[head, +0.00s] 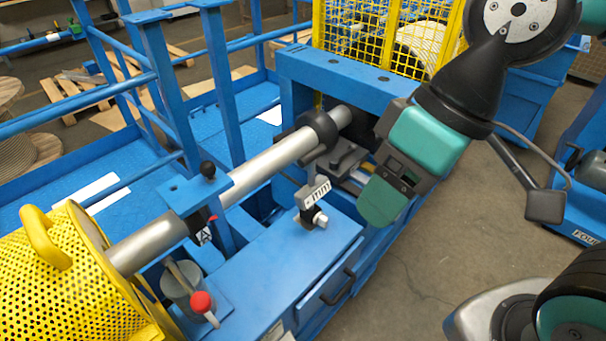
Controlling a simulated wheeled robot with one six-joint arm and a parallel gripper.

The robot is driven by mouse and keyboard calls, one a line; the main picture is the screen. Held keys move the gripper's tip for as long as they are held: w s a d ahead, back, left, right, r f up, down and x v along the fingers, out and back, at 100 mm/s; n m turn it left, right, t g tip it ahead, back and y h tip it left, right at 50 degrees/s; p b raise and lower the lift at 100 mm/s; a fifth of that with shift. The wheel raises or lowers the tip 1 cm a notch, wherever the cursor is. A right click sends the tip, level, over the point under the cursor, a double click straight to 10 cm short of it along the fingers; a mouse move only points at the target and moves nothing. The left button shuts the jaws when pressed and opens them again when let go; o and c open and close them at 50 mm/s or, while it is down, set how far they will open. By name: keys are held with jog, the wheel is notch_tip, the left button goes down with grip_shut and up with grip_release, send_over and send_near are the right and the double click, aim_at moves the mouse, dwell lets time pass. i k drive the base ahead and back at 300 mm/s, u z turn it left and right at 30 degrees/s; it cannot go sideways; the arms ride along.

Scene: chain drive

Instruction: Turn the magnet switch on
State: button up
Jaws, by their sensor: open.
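A small dark block with a pale knob (319,218) on its side stands on the blue machine top (270,275), near the middle of the head view. A pale plate with dark markings (317,190) sits just above it. I take this knob to be the magnet switch, but its on or off position is too small to tell. My gripper (382,200), teal and black, is up and to the right of the block, apart from it. Its jaws are open, though the gap between the fingertips is hard to see from this angle. Nothing shows in it.
A long steel shaft (265,168) runs diagonally behind the block, with a black collar (320,130) on it. A red-knobbed lever (202,303) and a yellow perforated guard (50,270) are at lower left. A drawer handle (340,287) juts out in front. Open floor (425,280) lies right.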

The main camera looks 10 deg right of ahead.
aim_at(319, 218)
jog(key=z, duration=1.5)
jog(key=k, duration=0.7)
jog(key=u, duration=1.2)
jog(key=i, duration=0.5)
jog(key=z, duration=0.05)
